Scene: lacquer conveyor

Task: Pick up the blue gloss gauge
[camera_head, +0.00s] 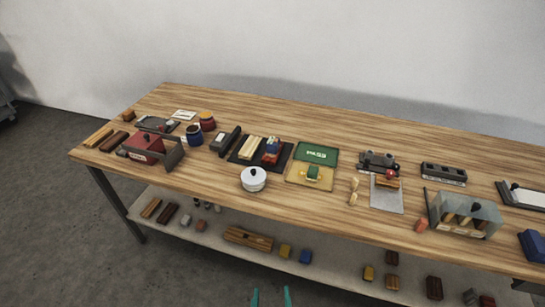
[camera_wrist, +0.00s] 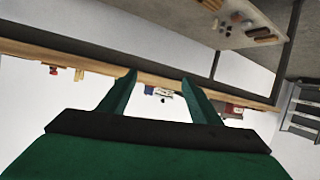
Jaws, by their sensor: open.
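I cannot tell for certain which thing is the blue gloss gauge. A small blue and red device (camera_head: 271,150) stands at the right of a dark mat (camera_head: 243,161) in mid-table. A larger blue block (camera_head: 533,245) lies at the table's right end. A smaller blue block (camera_head: 305,256) is on the lower shelf. My gripper (camera_head: 271,297) shows only its teal fingertips at the bottom edge of the head view, in front of the table. In the wrist view my gripper (camera_wrist: 158,78) is open, with nothing between its fingers.
The long wooden table (camera_head: 320,117) is clear along its back. A white lidded pot (camera_head: 253,179) stands near the front edge, left of a green PASS board (camera_head: 317,154). A glass-sided box (camera_head: 464,214) stands at right. The lower shelf (camera_head: 205,235) holds several blocks.

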